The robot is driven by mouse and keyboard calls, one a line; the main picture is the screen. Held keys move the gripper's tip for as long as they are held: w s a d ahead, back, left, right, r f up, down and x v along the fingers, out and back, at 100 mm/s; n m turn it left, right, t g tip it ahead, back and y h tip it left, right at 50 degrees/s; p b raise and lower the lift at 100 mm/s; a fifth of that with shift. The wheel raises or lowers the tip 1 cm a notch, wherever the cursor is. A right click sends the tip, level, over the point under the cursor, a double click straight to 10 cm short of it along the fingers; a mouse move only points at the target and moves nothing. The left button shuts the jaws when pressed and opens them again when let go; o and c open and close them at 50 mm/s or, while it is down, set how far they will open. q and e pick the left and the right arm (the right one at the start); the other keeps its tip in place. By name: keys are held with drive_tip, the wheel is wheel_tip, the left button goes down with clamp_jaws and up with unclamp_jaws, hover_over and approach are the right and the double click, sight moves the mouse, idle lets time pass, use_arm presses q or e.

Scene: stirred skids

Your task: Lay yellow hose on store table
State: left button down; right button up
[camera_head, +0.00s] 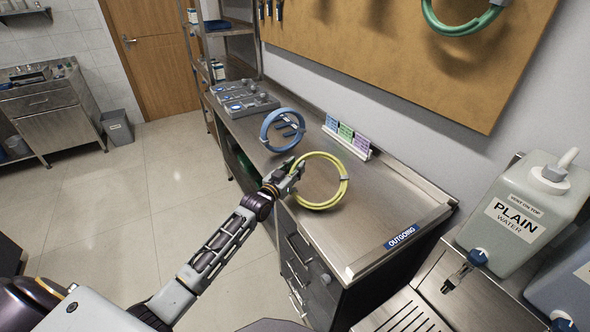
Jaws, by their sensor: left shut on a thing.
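The yellow hose (345,191) is a coiled ring over the steel table (372,213), which bears a blue label reading OUTGOING. My left gripper (296,172) is shut on the left side of the yellow hose. The ring looks tilted up rather than flat; I cannot tell whether its lower edge touches the table top. A blue hose ring (265,131) is farther back on the same table. My right gripper is not in view.
A grey tray of parts (245,103) and a rack of coloured cards (347,139) stand on the table. A green hose (460,27) hangs on the board above. A PLAIN WATER container (513,222) is at the right. The table's front right is bare.

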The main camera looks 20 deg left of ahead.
use_arm(q)
drive_tip(key=shift+f, duration=0.1)
drive_tip(key=c, duration=1.1)
unclamp_jaws()
drive_tip(key=shift+f, duration=0.1)
drive_tip(key=shift+c, duration=0.2)
drive_tip(key=shift+s, duration=0.15)
drive_tip(key=s+a, duration=0.2)
drive_tip(key=s, duration=0.9)
drive_tip(key=shift+s, duration=0.25)
drive_tip(key=shift+a, duration=0.1)
